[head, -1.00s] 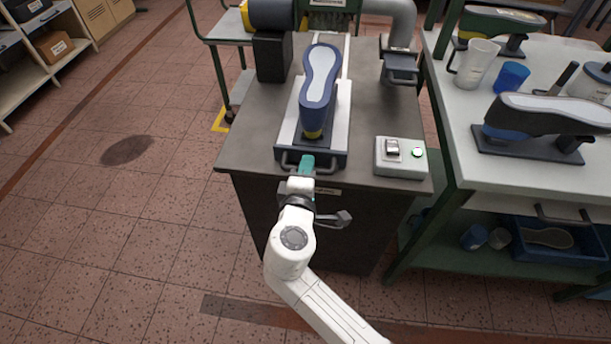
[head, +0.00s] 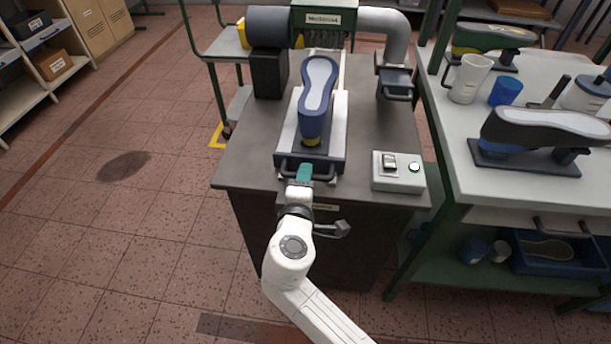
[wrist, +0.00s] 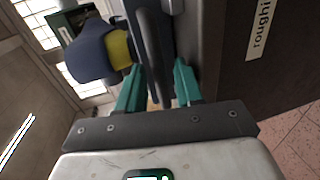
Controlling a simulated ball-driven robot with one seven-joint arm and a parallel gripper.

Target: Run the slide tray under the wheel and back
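The slide tray (head: 338,125) lies on the grinder bench, with a dark front and a dark bar handle (wrist: 153,45). A blue shoe last with a pale grey sole (head: 318,88) stands on it, its yellow end towards me. My gripper (head: 304,171) is at the tray's front handle. In the wrist view, its teal fingers (wrist: 160,66) are apart on either side of the handle bar, with a gap showing beside the bar. The wheel is not clearly visible; the green machine hood (head: 322,18) with bristle-like strips stands behind the tray.
A grey duct (head: 396,40) rises behind. The right-hand table (head: 455,160) holds another last, a jug and a blue cup. Open floor lies to the left.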

